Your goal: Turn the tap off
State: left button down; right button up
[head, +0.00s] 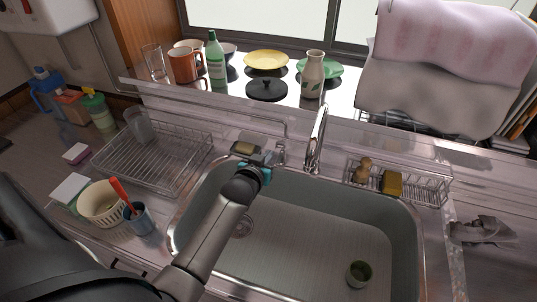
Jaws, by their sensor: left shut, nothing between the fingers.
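The chrome tap (317,138) stands at the back rim of the sink, its curved spout reaching over the basin. A small upright metal part (281,153), which looks like the tap's handle, is left of the spout. My left arm reaches in from the lower left across the sink. Its gripper (268,158) is shut and empty at the back rim, close to the left of that metal part; I cannot tell whether they touch. I cannot make out any water stream under the spout. My right gripper is out of view.
The sink (310,235) holds a small cup (359,273). A wire dish rack (155,155) is on the left, a wire basket with a sponge (391,183) on the right. A bottle (215,60) and vase (313,75) stand behind.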

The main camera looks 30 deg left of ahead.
pick_arm(q)
jog(key=f+p+v, duration=0.1)
jog(key=v, duration=0.7)
jog(key=shift+s, duration=0.45)
jog(key=shift+d, duration=0.1)
